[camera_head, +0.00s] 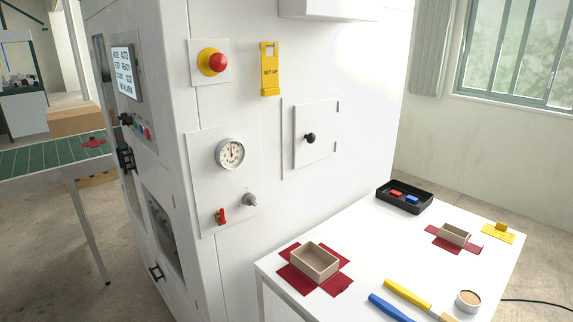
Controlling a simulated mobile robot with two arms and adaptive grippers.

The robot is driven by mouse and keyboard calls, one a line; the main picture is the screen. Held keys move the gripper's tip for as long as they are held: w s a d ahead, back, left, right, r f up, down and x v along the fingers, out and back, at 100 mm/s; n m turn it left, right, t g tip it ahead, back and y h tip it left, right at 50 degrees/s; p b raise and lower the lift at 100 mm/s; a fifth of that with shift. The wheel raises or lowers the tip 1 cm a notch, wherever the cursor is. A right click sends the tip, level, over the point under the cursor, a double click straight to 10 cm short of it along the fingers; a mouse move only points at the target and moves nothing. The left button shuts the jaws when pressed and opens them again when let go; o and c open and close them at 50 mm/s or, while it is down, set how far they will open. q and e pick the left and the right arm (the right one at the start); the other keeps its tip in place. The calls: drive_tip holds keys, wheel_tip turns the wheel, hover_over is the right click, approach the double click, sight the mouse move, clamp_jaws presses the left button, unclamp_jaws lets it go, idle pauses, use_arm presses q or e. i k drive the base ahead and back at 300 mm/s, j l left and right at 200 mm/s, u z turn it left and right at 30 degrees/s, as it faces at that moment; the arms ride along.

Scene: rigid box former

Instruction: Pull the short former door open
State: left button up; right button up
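The white box former (250,30) fills the middle of the view. Its right-hand face has a small square door (320,118) with a black knob (310,138); it looks shut in its frame. The former's narrow left face has a black handle (127,160) at mid-height and another black handle (157,272) lower down, below a dark window-like opening (161,226). I cannot tell which of these belongs to the short door. Neither of my grippers is in view.
A white table (400,250) at the right holds box blanks, a black tray (404,197) and tools. A green-topped table (45,155) stands left of the former. A red emergency button (217,62), gauge (230,153) and red valve (221,216) project from the former. Floor shows between.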

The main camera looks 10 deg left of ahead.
sight(152, 174)
drive_tip(key=i+j, duration=0.2)
drive_tip(key=j, duration=0.2)
drive_tip(key=i+j+u, duration=0.15)
drive_tip(key=j, duration=0.3)
drive_tip(key=i+j, duration=0.3)
drive_tip(key=j+u, duration=0.05)
drive_tip(key=j, duration=0.05)
